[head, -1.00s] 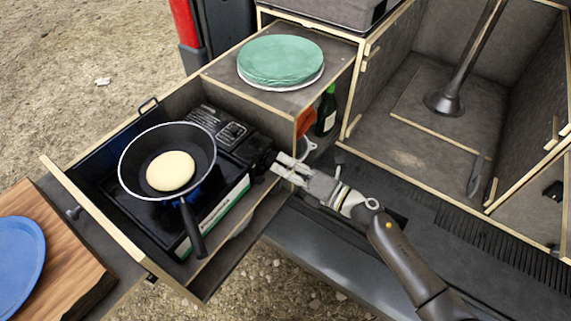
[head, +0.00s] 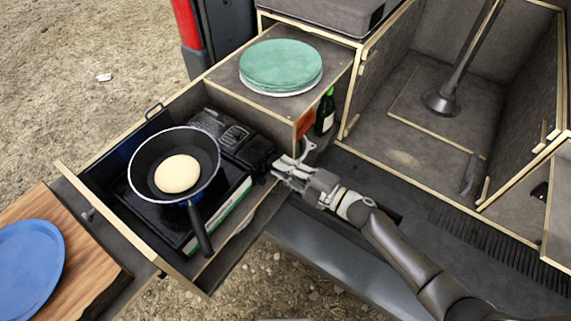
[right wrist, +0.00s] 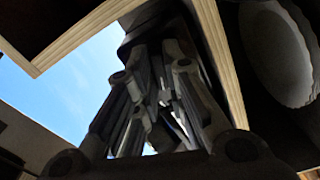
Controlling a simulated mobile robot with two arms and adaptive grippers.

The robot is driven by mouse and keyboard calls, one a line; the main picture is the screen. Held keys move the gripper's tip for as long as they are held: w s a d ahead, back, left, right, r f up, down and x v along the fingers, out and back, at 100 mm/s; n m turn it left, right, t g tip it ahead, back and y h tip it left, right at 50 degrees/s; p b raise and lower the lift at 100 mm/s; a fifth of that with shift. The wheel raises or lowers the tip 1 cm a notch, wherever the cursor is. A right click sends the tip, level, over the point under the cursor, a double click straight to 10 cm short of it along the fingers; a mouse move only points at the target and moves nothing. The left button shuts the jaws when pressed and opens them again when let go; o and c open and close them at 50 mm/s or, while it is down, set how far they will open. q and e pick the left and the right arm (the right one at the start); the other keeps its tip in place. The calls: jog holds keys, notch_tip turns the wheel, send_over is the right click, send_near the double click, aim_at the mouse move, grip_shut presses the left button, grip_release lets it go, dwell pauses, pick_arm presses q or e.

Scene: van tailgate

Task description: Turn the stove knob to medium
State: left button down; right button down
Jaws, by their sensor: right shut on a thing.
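The black camping stove (head: 232,190) sits in the pulled-out drawer, with a dark pan (head: 152,165) on it. A pale round pancake (head: 178,174) lies in the pan, and a blue glow shows under the pan's edge. My right gripper (head: 276,168) is at the stove's right end. It is shut on the stove knob, which is mostly hidden by the fingers, so its setting cannot be read. In the right wrist view the dark fingers (right wrist: 155,100) are close together, in shadow. My left gripper is in neither view.
The wooden drawer wall (head: 118,222) surrounds the stove. A green plate stack (head: 280,64) stands on the cabinet top behind, and a green bottle (head: 325,112) stands right of it. A wooden board (head: 88,262) with a blue plate (head: 28,262) is at lower left.

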jog(key=shift+m, duration=0.6)
jog(key=c, duration=1.5)
grip_release()
jog(key=shift+d, duration=0.15)
jog(key=v, duration=1.2)
